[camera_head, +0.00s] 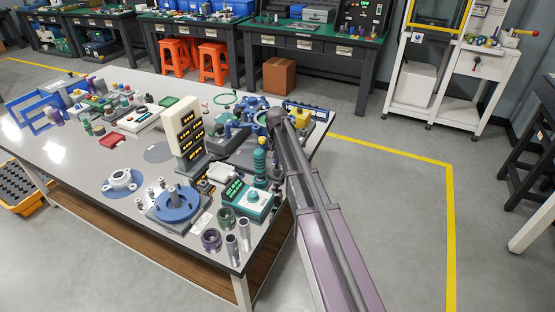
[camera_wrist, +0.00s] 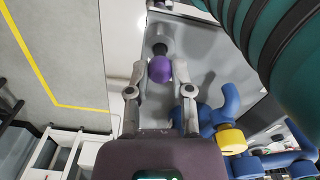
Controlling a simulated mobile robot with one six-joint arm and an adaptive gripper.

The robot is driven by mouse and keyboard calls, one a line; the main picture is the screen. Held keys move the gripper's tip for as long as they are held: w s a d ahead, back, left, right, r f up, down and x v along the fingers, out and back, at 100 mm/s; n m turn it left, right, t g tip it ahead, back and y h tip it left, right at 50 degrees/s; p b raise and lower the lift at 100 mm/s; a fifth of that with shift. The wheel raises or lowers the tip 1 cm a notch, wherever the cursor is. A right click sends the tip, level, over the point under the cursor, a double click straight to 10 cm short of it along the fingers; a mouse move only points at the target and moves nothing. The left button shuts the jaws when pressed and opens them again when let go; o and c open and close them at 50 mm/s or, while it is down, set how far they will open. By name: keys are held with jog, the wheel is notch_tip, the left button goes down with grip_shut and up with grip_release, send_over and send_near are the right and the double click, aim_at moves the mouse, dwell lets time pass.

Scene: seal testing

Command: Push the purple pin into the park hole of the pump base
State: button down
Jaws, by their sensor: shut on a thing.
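In the wrist view my gripper (camera_wrist: 160,72) has its two grey fingers on either side of a purple knob (camera_wrist: 160,69), the head of the purple pin, and is shut on it. A grey round part (camera_wrist: 160,42) shows just beyond the knob, over a grey surface. I cannot tell whether the pin is in a hole or which part is the park hole. In the head view my arm reaches over the right end of the bench and hides the gripper and pin. Blue fittings (camera_head: 240,126) stand there; I cannot tell which is the pump base.
In the wrist view blue piping (camera_wrist: 229,112) with a yellow part (camera_wrist: 231,139) is close right of the fingers. A large ribbed teal thing (camera_wrist: 290,45) fills the upper right. In the head view a dark green ribbed stack (camera_head: 260,165) and a white display tower (camera_head: 186,135) crowd the bench (camera_head: 75,178).

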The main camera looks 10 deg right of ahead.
jog(key=shift+f, duration=0.15)
dwell(0.5)
jog(key=shift+c, duration=2.2)
grip_release()
jog(key=shift+r, duration=0.2)
jog(key=shift+r+p, duration=2.35)
jog(key=shift+p, duration=0.1)
jog(key=s+r+n+p, duration=0.3)
jog(key=s+n, duration=0.1)
jog(key=s, duration=2.5)
jog(key=shift+d, duration=0.15)
jog(key=shift+s, duration=0.1)
